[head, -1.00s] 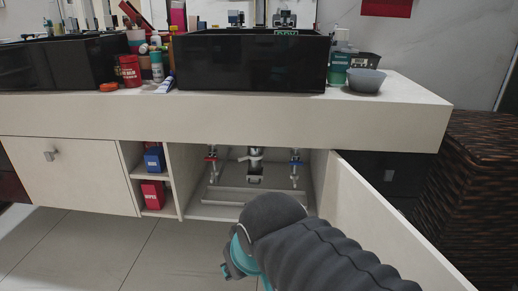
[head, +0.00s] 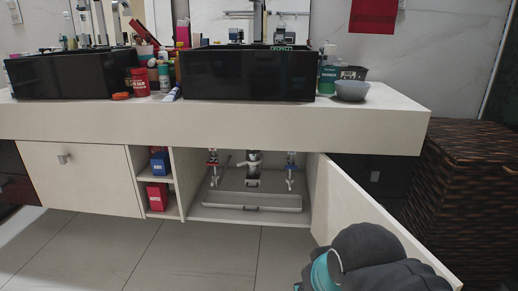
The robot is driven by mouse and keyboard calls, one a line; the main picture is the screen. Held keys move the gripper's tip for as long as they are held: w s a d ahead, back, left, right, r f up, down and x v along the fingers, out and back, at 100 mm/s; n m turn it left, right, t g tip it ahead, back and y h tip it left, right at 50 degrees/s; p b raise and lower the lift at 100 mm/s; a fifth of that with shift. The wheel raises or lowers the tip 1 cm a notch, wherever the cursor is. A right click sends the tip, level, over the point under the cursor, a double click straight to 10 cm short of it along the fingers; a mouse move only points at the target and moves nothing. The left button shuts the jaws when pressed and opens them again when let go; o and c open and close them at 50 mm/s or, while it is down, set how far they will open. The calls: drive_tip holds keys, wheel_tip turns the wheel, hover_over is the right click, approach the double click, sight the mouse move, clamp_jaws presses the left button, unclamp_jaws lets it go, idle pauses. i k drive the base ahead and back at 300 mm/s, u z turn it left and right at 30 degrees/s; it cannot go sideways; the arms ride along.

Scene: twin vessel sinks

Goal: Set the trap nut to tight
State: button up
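The sink drain with its trap (head: 253,174) hangs in the open cabinet under the right-hand sink. Pale pipe fittings show around its upper part, but the trap nut is too small to make out, and how tight it is cannot be told. My dark arm with a teal band (head: 325,272) is at the bottom right, in front of the cabinet and apart from the drain. My gripper's fingers do not show.
A red-handled valve (head: 212,158) and a blue-handled valve (head: 291,158) flank the drain. A low tray (head: 250,200) lies on the cabinet floor. The open door (head: 350,205) stands on the right near my arm. A wicker basket (head: 465,200) is beyond it. The floor at left is clear.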

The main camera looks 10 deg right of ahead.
sight(244, 163)
drive_tip(key=u, duration=0.4)
drive_tip(key=i, duration=1.2)
drive_tip(key=u, duration=0.6)
drive_tip(key=k, duration=0.35)
drive_tip(key=u, duration=0.15)
